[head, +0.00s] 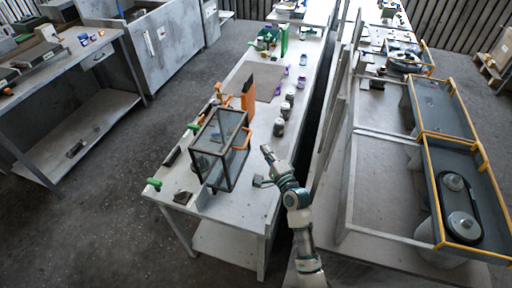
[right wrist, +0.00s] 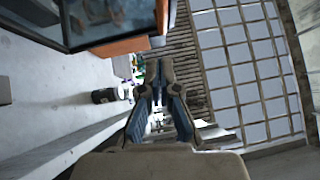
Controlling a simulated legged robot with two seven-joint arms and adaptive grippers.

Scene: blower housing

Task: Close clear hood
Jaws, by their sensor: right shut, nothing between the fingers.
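The clear hood (head: 212,143) is a glass box with a dark frame near the front end of the middle workbench (head: 185,214). An orange bar (head: 243,139) runs along its right side. I cannot tell how far the hood is open. Part of a dark frame with a clear pane (right wrist: 110,22) shows at the top left of the right wrist view. My right gripper (head: 267,151) is just right of the hood, apart from it in the head view. In the right wrist view its fingers (right wrist: 159,72) are together and empty. My left gripper is out of view.
An upright orange panel (head: 248,97) stands behind the hood. Dark-capped jars (head: 279,127) line the bench's right edge. A green-handled tool (head: 154,184) lies at the left edge. Another bench with yellow-edged trays (head: 447,108) stands to the right. Open floor (head: 95,220) lies to the left.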

